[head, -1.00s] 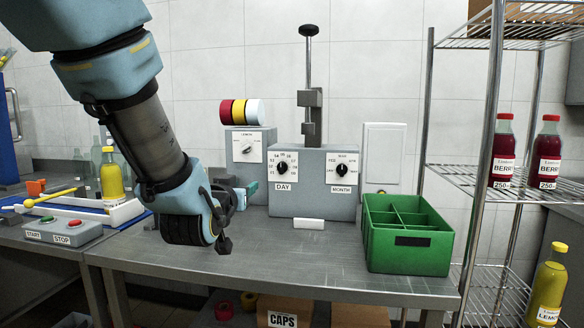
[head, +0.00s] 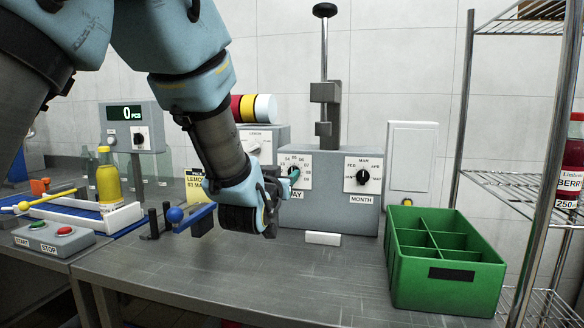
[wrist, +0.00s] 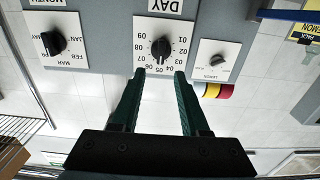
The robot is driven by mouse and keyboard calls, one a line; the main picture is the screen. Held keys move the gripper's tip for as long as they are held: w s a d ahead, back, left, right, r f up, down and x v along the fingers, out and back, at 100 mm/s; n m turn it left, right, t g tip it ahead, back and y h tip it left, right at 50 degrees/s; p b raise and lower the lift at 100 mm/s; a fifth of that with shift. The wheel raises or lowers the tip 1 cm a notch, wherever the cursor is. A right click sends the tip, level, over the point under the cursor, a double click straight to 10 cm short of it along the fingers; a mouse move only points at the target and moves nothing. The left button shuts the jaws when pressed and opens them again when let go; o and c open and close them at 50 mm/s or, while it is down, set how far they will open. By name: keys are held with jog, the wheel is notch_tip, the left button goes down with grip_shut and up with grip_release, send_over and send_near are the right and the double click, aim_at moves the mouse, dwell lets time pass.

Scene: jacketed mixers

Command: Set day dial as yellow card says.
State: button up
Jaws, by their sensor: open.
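The yellow card (head: 196,184) stands behind my arm in the head view, partly covered; its visible print reads "LEMO" and "03 MA". It also shows at the right edge of the wrist view (wrist: 306,28). The day dial is a black knob (wrist: 160,48) on a white plate numbered 01 to 09, upside down in the wrist view; its exact setting is too small to tell. In the head view its plate (head: 304,166) is partly hidden by my gripper. My gripper (wrist: 159,74) is open and empty, its dark green fingers facing the knob, one to each side, seemingly just short of it.
The month dial (head: 363,176) is beside the day dial on the same grey box. A lemon dial (wrist: 217,59) is on the other side. A tall press column (head: 325,90) rises from the box. A white block (head: 322,238) and a green divided crate (head: 446,295) stand on the table.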

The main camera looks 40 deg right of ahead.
aim_at(292, 169)
jog(key=p+x, duration=0.1)
jog(key=x, duration=0.5)
jog(key=shift+w+d, duration=0.1)
jog(key=shift+d, duration=0.05)
grip_shut()
dwell(0.4)
